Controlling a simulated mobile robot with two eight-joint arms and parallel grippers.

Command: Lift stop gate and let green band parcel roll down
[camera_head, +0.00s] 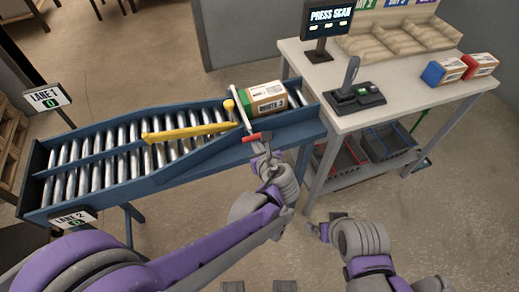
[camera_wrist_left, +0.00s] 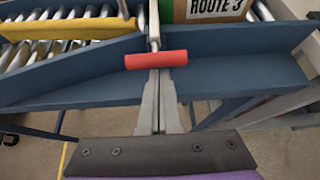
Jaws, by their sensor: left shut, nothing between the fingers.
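The stop gate is a thin pale bar (camera_head: 241,108) across the upper right of the roller conveyor, with a red handle (camera_head: 257,137) at its near end. The handle also shows in the wrist view (camera_wrist_left: 156,60). The cardboard parcel with a green band (camera_head: 268,98), marked "ROUTE 3", rests just behind the bar; its lower part shows in the wrist view (camera_wrist_left: 205,10). My left gripper (camera_head: 262,149) is shut and empty, its fingertips (camera_wrist_left: 160,76) just below the handle; contact is unclear. My right gripper (camera_head: 316,230) hangs low, away from the conveyor; its fingers are unclear.
A yellow diverter arm (camera_head: 190,132) lies across the rollers (camera_head: 110,162), which split into lanes 1 and 2. A blue side rail (camera_wrist_left: 70,75) runs by my left fingers. The table (camera_head: 400,105) at right holds a control box (camera_head: 357,97), a screen and two parcels.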

